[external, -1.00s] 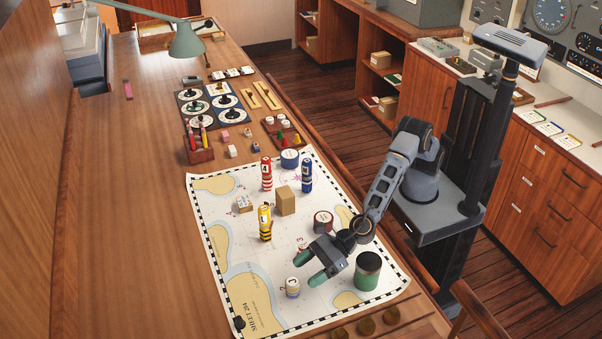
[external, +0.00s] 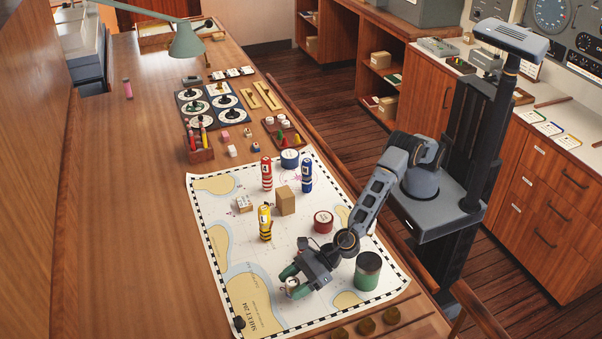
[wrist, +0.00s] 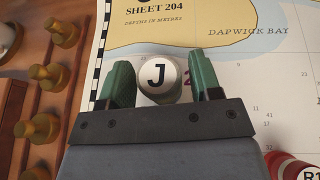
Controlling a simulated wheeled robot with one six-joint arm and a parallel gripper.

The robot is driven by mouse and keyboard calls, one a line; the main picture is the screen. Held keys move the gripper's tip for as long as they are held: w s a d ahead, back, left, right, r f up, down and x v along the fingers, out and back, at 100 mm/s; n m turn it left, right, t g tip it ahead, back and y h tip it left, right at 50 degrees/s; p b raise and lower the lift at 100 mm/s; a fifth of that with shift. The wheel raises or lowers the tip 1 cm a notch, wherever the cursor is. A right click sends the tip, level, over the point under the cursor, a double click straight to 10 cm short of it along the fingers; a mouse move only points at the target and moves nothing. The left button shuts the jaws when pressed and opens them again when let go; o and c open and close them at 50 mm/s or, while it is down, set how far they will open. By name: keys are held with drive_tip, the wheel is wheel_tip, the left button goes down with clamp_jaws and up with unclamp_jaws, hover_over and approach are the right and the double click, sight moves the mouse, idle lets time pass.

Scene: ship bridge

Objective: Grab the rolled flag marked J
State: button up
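The rolled flag marked J (wrist: 158,75) stands on the chart, its round white top with a black J facing up in the wrist view. It also shows in the external view (external: 292,284), small and partly hidden by the fingers. My gripper (wrist: 160,82) is low over the chart, with its green fingers on either side of the flag. A narrow gap shows between the flag and the right finger; the left finger is very close to it, and I cannot tell if they touch. In the external view my gripper (external: 294,282) reaches down to the chart's near part.
A dark green tin (external: 367,271) stands right of my gripper. A dark red round piece (external: 323,222), a yellow-black roll (external: 265,223), a cardboard box (external: 285,201), a red roll (external: 266,174) and a blue roll (external: 307,175) stand farther back. Brass knobs (wrist: 45,77) line a wooden strip nearby.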

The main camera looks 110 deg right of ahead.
drive_tip(key=c, duration=0.8)
drive_tip(key=shift+o, duration=0.2)
drive_tip(key=shift+r, duration=0.1)
